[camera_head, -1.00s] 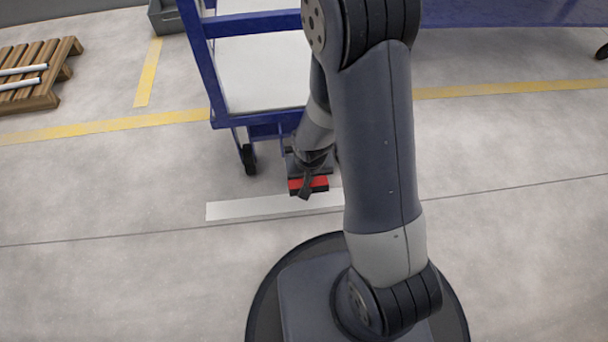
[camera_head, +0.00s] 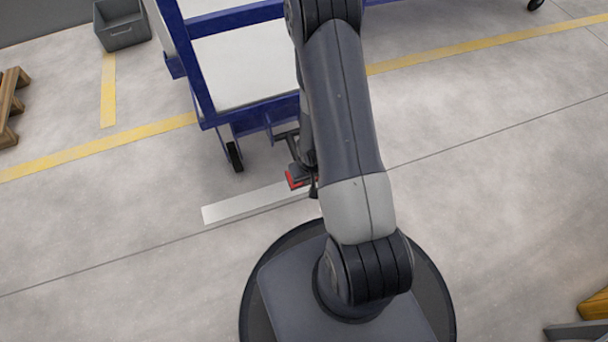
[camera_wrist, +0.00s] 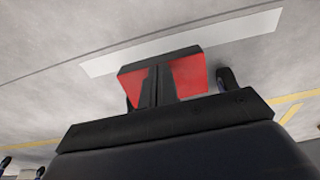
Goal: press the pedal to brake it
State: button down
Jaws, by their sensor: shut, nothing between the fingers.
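The pedal has a red face (camera_head: 292,181) with black edges, low at the near end of the blue cart (camera_head: 205,75). In the wrist view the red pedal (camera_wrist: 188,76) shows on both sides of my closed black fingers (camera_wrist: 155,84), which cross in front of its middle. My gripper (camera_head: 313,187) is shut and empty, low beside the pedal's right side in the head view. My arm hides part of the pedal and its mount. Whether the fingertips touch the pedal cannot be told.
A white strip (camera_head: 240,205) lies on the floor below the pedal. A black caster (camera_head: 234,157) stands left of it. A grey crate (camera_head: 123,31) and a wooden pallet (camera_head: 10,105) are at the left.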

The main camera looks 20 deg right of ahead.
jog(key=shift+s+f+b, duration=0.15)
jog(key=shift+f+b, duration=0.15)
jog(key=shift+f, duration=0.2)
jog(key=shift+r, duration=0.1)
notch_tip(320, 180, up, 11)
jog(key=s+p, duration=0.1)
jog(key=p, duration=0.6)
jog(key=shift+s+r+p, duration=0.15)
jog(key=shift+s+p, duration=0.15)
jog(key=shift+p, duration=0.1)
